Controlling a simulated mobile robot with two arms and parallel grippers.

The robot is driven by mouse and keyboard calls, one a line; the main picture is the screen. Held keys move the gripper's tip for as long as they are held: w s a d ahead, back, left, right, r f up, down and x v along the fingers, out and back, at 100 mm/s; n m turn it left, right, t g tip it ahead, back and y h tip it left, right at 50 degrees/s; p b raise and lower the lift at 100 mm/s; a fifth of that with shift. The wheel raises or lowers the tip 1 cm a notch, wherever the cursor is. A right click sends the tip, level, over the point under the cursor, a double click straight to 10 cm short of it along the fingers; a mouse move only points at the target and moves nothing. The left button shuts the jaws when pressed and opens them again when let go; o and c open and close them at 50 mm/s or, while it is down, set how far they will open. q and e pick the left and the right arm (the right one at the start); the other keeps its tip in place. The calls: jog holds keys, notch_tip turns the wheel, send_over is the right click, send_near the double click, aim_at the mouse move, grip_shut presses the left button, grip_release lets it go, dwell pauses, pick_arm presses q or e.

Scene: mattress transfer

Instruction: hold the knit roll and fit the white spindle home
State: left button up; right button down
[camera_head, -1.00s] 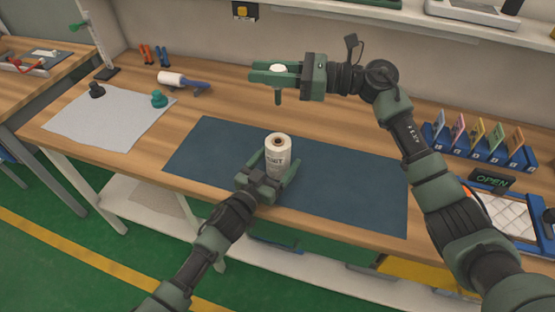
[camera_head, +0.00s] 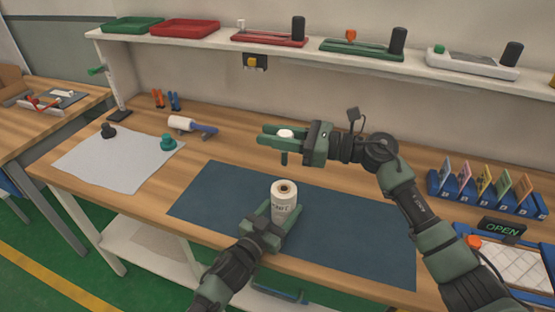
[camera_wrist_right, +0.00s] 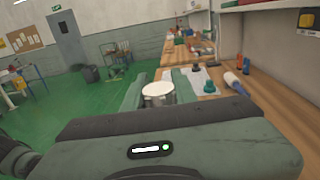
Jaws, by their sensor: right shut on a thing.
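The knit roll (camera_head: 284,203), a white labelled cylinder with a hole in its top, stands upright on the dark blue mat (camera_head: 355,218). My left gripper (camera_head: 278,218) has its fingers around the lower part of the roll; whether they press on it is unclear. My right gripper (camera_head: 284,140) is shut on the white spindle (camera_head: 285,132) above the roll. The spindle's white top shows between the fingers, and a dark green stem points down below them, apart from the roll's hole. The white top also shows in the right wrist view (camera_wrist_right: 158,92).
A grey cloth (camera_head: 118,160) with a black knob and a teal knob lies left. A white roller (camera_head: 180,123) lies behind it. A blue card rack (camera_head: 486,194) and an OPEN sign (camera_head: 502,226) stand right. A shelf (camera_head: 320,58) with trays runs above the back.

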jog(key=shift+f+t, duration=0.3)
jog(key=shift+f, duration=0.15)
send_over(274, 186)
jog(key=shift+f, duration=2.9)
jog(key=shift+a+f, duration=0.1)
jog(key=shift+f, duration=2.95)
jog(key=c, duration=1)
grip_release()
jog(key=shift+c, duration=0.2)
jog(key=v, duration=1.2)
pick_arm(q)
jog(key=o, duration=1.3)
